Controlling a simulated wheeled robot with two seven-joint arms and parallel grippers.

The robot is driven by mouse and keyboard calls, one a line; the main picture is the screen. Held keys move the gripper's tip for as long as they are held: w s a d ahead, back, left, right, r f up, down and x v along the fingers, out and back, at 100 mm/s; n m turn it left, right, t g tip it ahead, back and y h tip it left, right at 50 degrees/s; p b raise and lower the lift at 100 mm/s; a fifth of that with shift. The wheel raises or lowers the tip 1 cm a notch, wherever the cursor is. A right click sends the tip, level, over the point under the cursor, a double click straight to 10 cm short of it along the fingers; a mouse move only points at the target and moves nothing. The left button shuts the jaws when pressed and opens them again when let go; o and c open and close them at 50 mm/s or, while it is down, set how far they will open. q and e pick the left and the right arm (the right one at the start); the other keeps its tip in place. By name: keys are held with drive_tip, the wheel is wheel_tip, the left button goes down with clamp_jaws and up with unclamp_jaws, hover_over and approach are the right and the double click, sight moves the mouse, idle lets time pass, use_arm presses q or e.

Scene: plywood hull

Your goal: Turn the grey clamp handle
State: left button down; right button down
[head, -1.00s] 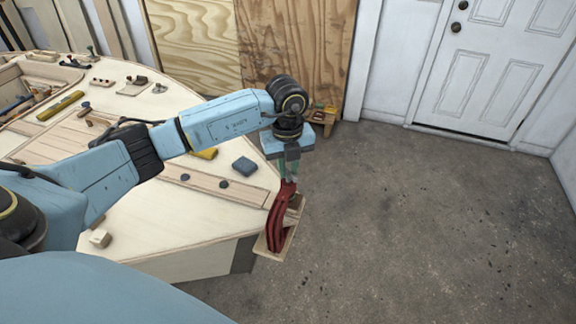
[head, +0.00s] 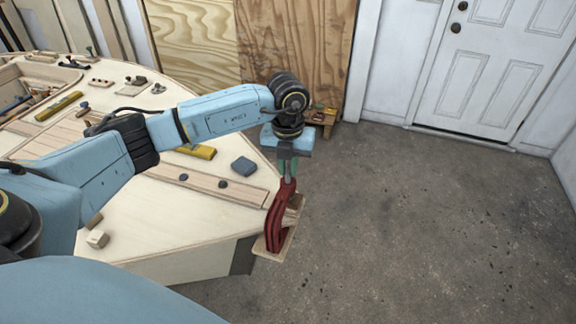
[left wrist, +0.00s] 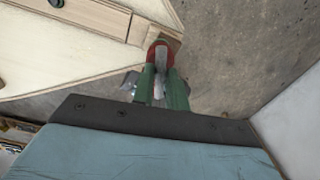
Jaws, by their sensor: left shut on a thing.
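A red clamp (head: 279,222) stands upright at the pointed end of the plywood hull (head: 165,215), on a small wooden pad. My left gripper (head: 287,172) points down from above at the top of the clamp. Its green fingers are shut on the grey clamp handle (left wrist: 159,86), which shows between them in the left wrist view. The red clamp top (left wrist: 158,50) lies just beyond the fingertips there. The lower part of the handle is hidden by the fingers and the clamp. My right gripper is not in view.
On the hull deck lie a blue-grey block (head: 244,166), a yellow tool (head: 197,152) and a small wooden block (head: 97,239). A low wooden stool (head: 322,118) stands by the plywood sheets. The concrete floor (head: 420,220) right of the clamp is clear.

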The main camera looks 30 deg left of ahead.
sight(288, 170)
use_arm(q)
drive_tip(key=c, duration=1.3)
unclamp_jaws()
wheel_tip(288, 170, up, 14)
drive_tip(key=shift+f, duration=0.25)
